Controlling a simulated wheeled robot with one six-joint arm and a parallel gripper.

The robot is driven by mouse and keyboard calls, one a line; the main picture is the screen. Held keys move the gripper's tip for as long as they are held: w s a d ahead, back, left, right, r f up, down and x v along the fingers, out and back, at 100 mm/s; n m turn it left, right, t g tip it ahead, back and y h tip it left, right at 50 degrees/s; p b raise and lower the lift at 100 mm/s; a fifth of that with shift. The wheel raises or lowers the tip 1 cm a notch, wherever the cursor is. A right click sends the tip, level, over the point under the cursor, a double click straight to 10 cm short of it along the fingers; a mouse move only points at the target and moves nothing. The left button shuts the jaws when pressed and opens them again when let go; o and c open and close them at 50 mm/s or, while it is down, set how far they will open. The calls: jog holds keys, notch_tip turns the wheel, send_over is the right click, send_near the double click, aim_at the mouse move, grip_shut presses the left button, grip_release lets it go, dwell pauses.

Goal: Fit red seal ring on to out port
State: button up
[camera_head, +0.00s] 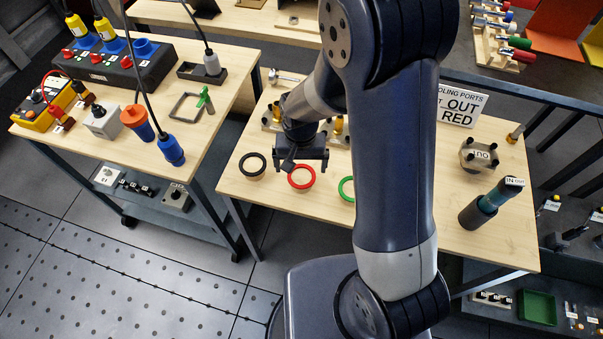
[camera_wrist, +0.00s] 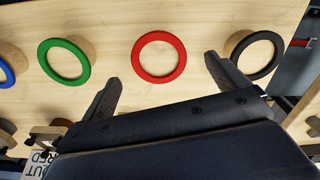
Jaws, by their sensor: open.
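The red seal ring (camera_head: 302,187) lies on a small round light-wood stand on the wooden table, between a black and a green ring. It also shows in the wrist view (camera_wrist: 158,80), near the top middle. My gripper (camera_head: 289,165) is just left of and behind the ring in the head view. In the wrist view its open, empty fingers (camera_wrist: 162,69) are spread to either side below the ring. A sign (camera_head: 460,104) reads "OUT" and "RED". A dark and teal cylinder (camera_head: 486,204) bears an "IN OUT" label; I cannot make out the out port itself.
A black ring (camera_head: 252,175) and a green ring (camera_head: 343,192) flank the red one; a blue ring (camera_wrist: 8,77) shows in the wrist view. A metal block (camera_head: 478,156) stands at right. My arm hides the table's middle. The left bench (camera_head: 205,60) holds plugs and sockets.

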aim_at(302, 177)
jog(key=shift+d+f, duration=0.1)
jog(key=shift+f, duration=1.5)
jog(key=shift+f, duration=0.25)
jog(key=c, duration=1)
